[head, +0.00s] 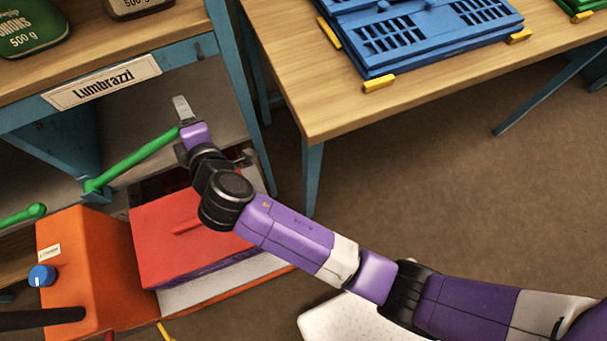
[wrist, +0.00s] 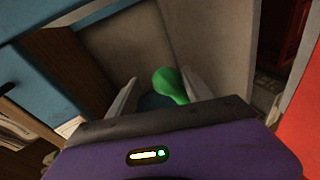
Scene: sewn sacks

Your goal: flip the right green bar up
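The right green bar (head: 135,162) is under the Lumbrazzi table, slanting up to the right from a teal bracket (head: 95,192). Its upper right end is at my gripper (head: 182,108). In the wrist view the bar's rounded green end (wrist: 168,84) shows between the two pale fingers of my gripper (wrist: 160,78). The fingers stand apart, with a clear gap on the left finger's side. The bar's end looks closer to the right finger; whether it touches is unclear. The left green bar (head: 22,216) lies lower, at the left edge of the head view.
An orange machine (head: 80,265) with a blue knob and a red block (head: 185,235) stand below my gripper. The wooden table (head: 60,75) with the Lumbrazzi label (head: 103,81) is above left. A second table (head: 310,95) holds a blue panel (head: 425,30). Floor at right is clear.

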